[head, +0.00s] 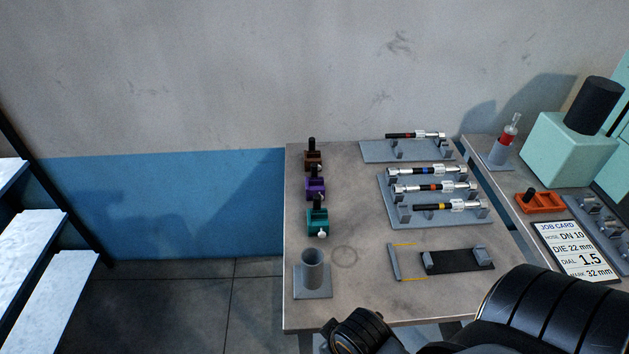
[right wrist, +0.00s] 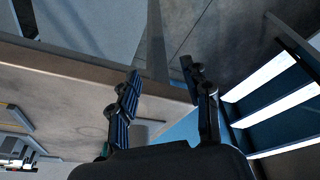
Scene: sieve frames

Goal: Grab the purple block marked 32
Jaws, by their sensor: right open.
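The purple block (head: 315,188) sits near the left edge of the grey table, with a black upright post on it and a small pale knob at its front right. It stands between a brown block (head: 313,161) behind and a teal block (head: 318,220) in front. Its marking is too small to read. My right gripper (right wrist: 161,70) is open and empty in the right wrist view, over the table's edge and the floor. The purple block cannot be made out there. In the head view my black arm fills the bottom right, and the gripper's fingers are hidden. My left gripper is not in view.
A grey cup on a square base (head: 312,273) stands at the table's front left. Grey racks (head: 408,213) with several metal rods lie to the right. A black plate with grey supports (head: 457,260) is nearer. A job card (head: 577,249) lies on the right-hand table.

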